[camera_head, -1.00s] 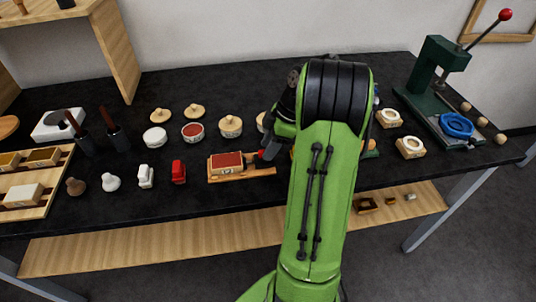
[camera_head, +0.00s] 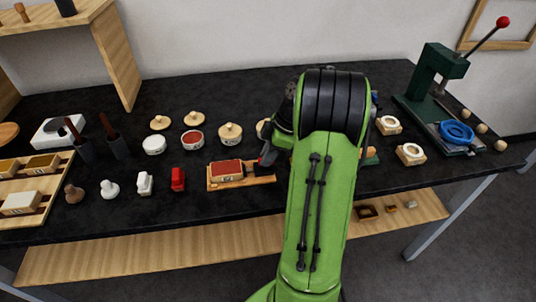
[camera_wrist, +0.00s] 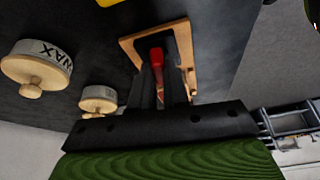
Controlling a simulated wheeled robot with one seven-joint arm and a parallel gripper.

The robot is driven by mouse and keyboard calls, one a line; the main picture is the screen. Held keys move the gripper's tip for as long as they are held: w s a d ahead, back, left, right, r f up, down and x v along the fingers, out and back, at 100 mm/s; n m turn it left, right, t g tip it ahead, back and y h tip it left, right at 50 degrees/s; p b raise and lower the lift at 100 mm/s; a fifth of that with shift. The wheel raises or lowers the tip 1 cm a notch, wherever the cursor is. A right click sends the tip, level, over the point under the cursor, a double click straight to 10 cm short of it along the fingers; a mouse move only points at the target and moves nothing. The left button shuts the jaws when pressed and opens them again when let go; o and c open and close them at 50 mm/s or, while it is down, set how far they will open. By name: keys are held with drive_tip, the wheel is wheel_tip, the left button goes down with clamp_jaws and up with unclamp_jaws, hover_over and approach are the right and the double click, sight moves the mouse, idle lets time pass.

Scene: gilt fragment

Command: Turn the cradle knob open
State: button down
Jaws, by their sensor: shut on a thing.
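The cradle (camera_head: 245,183) is a wooden base holding a block with a dark red top (camera_head: 227,166), near the middle of the bench. In the wrist view the cradle's pale wooden frame (camera_wrist: 183,36) lies beyond my fingers. The red knob (camera_wrist: 157,57) shows at the fingertips, between the two dark fingers. My gripper (camera_wrist: 160,76) is shut on the knob. In the head view my gripper (camera_head: 267,155) is at the cradle's right end, and my green arm hides part of that area. How far the knob is turned cannot be told.
Left of the cradle stand a red item (camera_head: 178,179), a white item (camera_head: 145,183) and small stamps. Behind are round tins, one with red contents (camera_head: 192,140), and wooden lids. A green lever press (camera_head: 440,90) stands at the right. The front bench strip is clear.

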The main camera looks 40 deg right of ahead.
drive_tip(key=m+t+h+b, duration=0.1)
drive_tip(key=m, duration=0.3)
drive_tip(key=shift+a, duration=0.15)
drive_tip(key=m+h, duration=0.1)
drive_tip(key=m, duration=0.1)
drive_tip(key=m+h+b, duration=0.1)
drive_tip(key=m, duration=0.1)
drive_tip(key=shift+s+a+m+t, duration=0.1)
drive_tip(key=shift+m+t, duration=0.2)
drive_tip(key=m+h, duration=0.1)
drive_tip(key=m, duration=0.2)
drive_tip(key=shift+a+m+b, duration=0.1)
drive_tip(key=shift+m+b, duration=0.3)
drive_tip(key=shift+a+m+g+h, duration=0.15)
drive_tip(key=shift+m+h, duration=0.35)
drive_tip(key=shift+m, duration=0.55)
drive_tip(key=shift+d+m+g+h, duration=0.1)
drive_tip(key=shift+m+g+h, duration=0.3)
drive_tip(key=shift+m, duration=0.65)
drive_tip(key=c, duration=1.1)
unclamp_jaws()
drive_tip(key=shift+r, duration=0.15)
